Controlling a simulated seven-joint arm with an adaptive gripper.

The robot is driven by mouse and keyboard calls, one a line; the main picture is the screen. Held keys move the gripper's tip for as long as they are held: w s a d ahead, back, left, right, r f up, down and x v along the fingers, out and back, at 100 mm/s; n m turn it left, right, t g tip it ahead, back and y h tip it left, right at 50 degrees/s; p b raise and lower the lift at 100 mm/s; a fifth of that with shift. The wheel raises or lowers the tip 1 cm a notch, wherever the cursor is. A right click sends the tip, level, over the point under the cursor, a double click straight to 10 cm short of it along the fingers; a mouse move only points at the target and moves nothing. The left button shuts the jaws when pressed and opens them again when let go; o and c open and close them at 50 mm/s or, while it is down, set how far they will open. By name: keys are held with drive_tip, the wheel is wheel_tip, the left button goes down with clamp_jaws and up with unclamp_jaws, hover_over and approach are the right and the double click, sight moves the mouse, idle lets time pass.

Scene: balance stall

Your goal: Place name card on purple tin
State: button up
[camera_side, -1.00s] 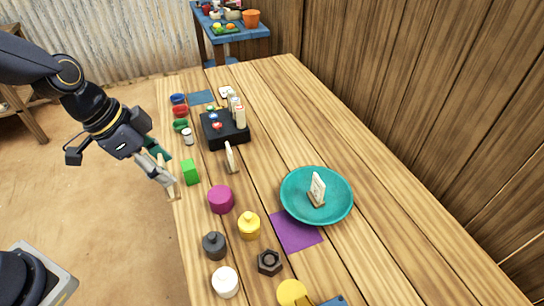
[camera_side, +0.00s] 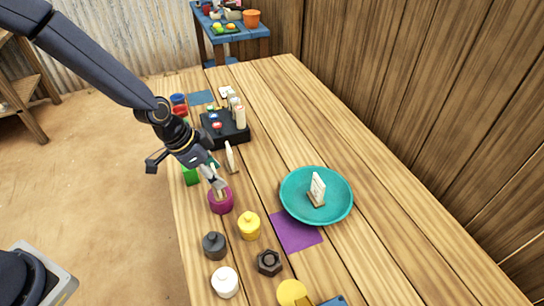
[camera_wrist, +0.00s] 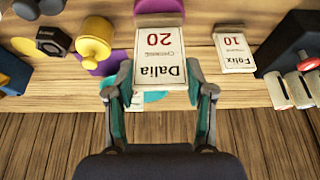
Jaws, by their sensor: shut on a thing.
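My gripper (camera_side: 217,184) is shut on a name card reading "Dalia 20", which fills the middle of the wrist view (camera_wrist: 160,62) between the two fingers (camera_wrist: 160,95). In the side view the card is a pale sliver at the fingertips, directly over the purple tin (camera_side: 220,205). The tin is round and stands near the table's left edge. Its purple side also shows behind the card in the wrist view (camera_wrist: 158,8). I cannot tell whether the card's base touches the tin's top.
A "Felix 10" card (camera_wrist: 235,52) stands close by, beyond the tin (camera_side: 231,158). A green block (camera_side: 191,177) is beside my gripper. A black box (camera_side: 238,136) lies farther back.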

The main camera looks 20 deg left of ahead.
drive_tip(key=shift+f, duration=0.1)
drive_tip(key=o, duration=1.3)
drive_tip(key=shift+c, duration=0.2)
drive_tip(key=v, duration=1.2)
drive_tip(key=s+a+r+n+t+y, duration=0.1)
drive_tip(key=s+a+r+n, duration=0.3)
drive_tip(key=s, duration=0.4)
drive_tip(key=s+a+r+n+t+y, duration=0.1)
drive_tip(key=s+a+r+n+y, duration=0.1)
drive_tip(key=s+a+r+n, duration=0.3)
drive_tip(key=s+a+r, duration=0.2)
drive_tip(key=s+r, duration=0.1)
drive_tip(key=shift+s, duration=0.3)
drive_tip(key=shift+r, duration=0.1)
